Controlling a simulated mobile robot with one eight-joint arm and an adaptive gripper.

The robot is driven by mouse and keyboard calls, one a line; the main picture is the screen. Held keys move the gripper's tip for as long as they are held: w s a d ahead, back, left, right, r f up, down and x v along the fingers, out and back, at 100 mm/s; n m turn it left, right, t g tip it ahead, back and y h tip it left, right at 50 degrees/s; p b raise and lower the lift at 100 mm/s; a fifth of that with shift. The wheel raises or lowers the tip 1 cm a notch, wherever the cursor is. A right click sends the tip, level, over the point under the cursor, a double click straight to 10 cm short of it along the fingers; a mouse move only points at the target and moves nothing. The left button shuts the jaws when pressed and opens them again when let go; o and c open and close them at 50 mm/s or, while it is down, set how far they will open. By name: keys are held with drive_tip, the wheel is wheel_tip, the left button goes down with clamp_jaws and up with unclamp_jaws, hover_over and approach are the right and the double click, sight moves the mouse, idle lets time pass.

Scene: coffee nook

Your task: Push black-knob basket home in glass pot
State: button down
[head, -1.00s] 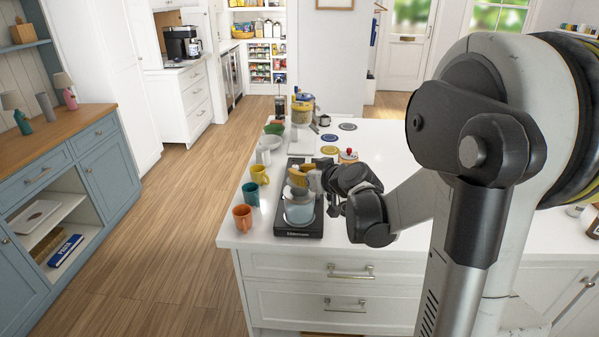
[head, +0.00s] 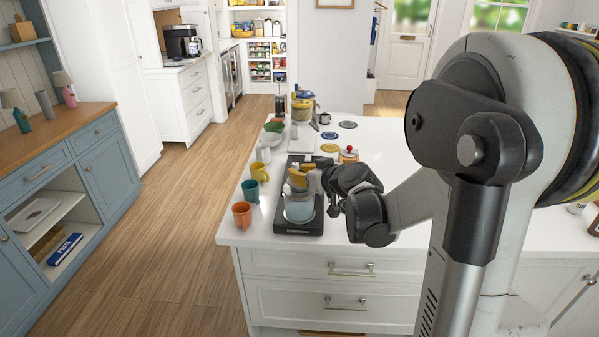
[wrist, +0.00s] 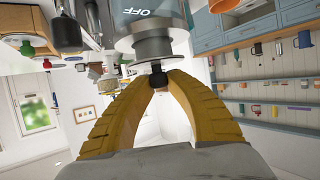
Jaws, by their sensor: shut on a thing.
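The glass pot (head: 299,212) stands on a black scale (head: 284,229) at the near left of the white island. My gripper (head: 298,183) is over the pot's mouth, its yellow fingers pointing down. In the wrist view, which is upside down, the fingertips (wrist: 158,82) are closed on the black knob (wrist: 158,79). The grey metal basket (wrist: 152,47) joins the knob, at the pot's mouth. How deep the basket sits in the pot is hard to tell. The letters "OFF" show beyond it in the wrist view.
Orange (head: 242,214), teal (head: 250,192) and yellow (head: 260,173) mugs line the island's left edge. A red-knobbed jar (head: 348,155) stands behind my gripper. Coloured coasters (head: 329,149) lie farther back. The counter's near right is partly hidden by my arm.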

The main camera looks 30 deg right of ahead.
drive_tip(key=shift+f+b, duration=0.95)
drive_tip(key=shift+f, duration=0.2)
idle(0.7)
drive_tip(key=c, duration=1.3)
unclamp_jaws()
drive_tip(key=v, duration=1.2)
drive_tip(key=shift+a, duration=0.15)
